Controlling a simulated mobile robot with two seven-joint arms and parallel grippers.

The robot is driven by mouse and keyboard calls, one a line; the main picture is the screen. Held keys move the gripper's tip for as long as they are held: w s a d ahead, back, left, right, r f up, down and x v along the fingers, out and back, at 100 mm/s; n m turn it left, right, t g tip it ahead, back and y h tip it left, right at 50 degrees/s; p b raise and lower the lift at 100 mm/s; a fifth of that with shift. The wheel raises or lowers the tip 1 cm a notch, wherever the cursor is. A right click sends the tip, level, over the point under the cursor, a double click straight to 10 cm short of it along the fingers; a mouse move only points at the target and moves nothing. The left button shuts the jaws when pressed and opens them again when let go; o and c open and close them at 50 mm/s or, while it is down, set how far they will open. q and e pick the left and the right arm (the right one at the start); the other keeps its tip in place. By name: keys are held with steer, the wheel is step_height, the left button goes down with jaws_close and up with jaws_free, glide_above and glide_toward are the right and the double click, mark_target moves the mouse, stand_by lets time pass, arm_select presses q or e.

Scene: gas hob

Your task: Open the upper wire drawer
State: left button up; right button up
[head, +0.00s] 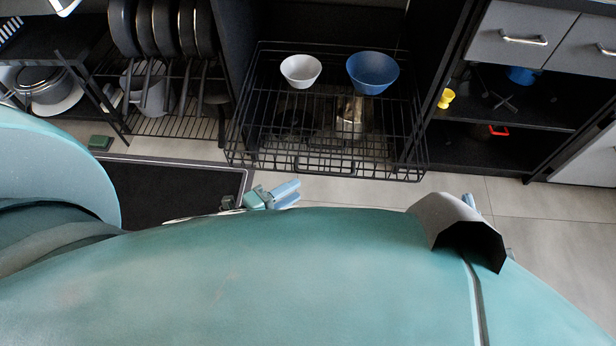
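The upper wire drawer (326,172) is a black wire basket that stands out from the dark cabinet in the upper middle of the head view. A white bowl (300,71) and a blue bowl (372,73) stand in it. A metal pot (350,116) shows through its wires. My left gripper (287,194) is just in front of the drawer's front, towards me, and looks apart from it. Its two light blue fingers lie close together, and I cannot tell whether they are open. A small light blue piece (469,203), perhaps my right gripper, shows behind my body; the rest is hidden.
A rack of dark pans (161,28) and a wire shelf (178,126) are left of the drawer. An open shelf (510,108) with small coloured items is at right, under grey drawers (520,36). A dark mat (165,190) lies on the floor.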

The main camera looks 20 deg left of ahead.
arm_select(q)
steer(key=shift+v, duration=1.35)
